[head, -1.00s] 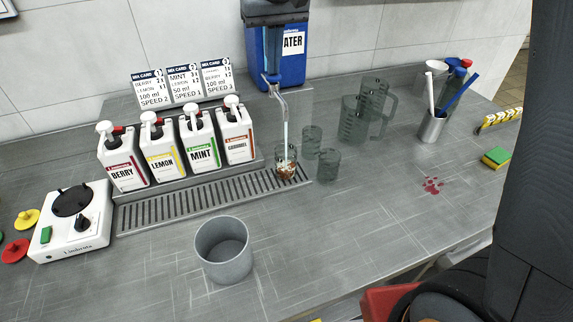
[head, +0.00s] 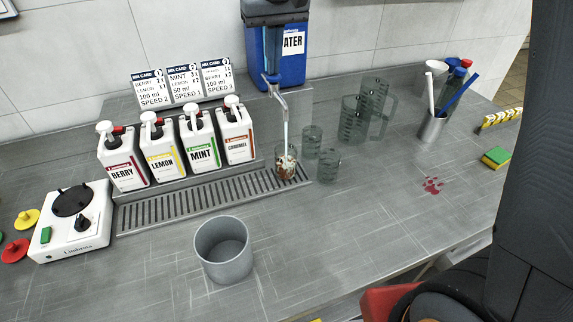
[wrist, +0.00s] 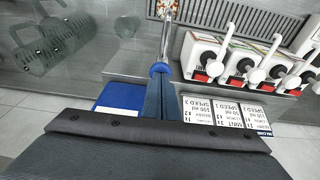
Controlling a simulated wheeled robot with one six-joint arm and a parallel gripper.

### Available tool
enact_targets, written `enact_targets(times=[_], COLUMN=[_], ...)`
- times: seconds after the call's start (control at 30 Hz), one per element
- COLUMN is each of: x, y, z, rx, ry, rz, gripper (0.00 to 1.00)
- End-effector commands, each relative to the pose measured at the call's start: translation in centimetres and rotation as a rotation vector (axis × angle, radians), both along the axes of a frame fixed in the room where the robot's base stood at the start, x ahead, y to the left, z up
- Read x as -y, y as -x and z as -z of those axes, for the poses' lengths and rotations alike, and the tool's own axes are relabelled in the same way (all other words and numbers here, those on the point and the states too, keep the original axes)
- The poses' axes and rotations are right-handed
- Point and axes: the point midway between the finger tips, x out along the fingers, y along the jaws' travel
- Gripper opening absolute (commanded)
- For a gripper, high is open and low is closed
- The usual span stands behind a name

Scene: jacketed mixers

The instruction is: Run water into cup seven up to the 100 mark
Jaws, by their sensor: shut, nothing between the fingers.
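A clear cup (head: 286,168) stands on the drip grate under the water tap (head: 277,95). A pale stream runs from the tap into it. Its contents look brown with white patches; its number and marks are too small to read. In the wrist view the cup (wrist: 163,9) shows at the top edge, partly cut off. The blue water tank (head: 292,55) stands behind the tap. My gripper (head: 270,78) is shut and empty, pointing down at the tap. In the wrist view my gripper (wrist: 160,78) has its tips at the tap's blue part, apparently touching it.
Berry (head: 122,165), lemon, mint and caramel bottles stand left of the cup, with mix cards (head: 183,87) behind. Two empty cups (head: 328,166) and measuring jugs (head: 352,122) stand to the right. A grey beaker (head: 223,250) and white mixer base (head: 72,222) are in front. A red spill (head: 432,186) lies at right.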

Motion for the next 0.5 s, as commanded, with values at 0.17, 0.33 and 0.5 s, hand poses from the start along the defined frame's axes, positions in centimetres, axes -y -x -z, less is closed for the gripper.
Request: enact_targets(times=[0.17,0.33,0.5], x=[0.0,0.0,0.0], y=[0.1,0.1,0.1], z=[-0.9,-2.8,-3.3], rx=[-0.002,-0.001,-0.001], ry=[0.001,0.0,0.0], rz=[0.0,0.0,0.0], gripper=[0.0,0.0,0.0])
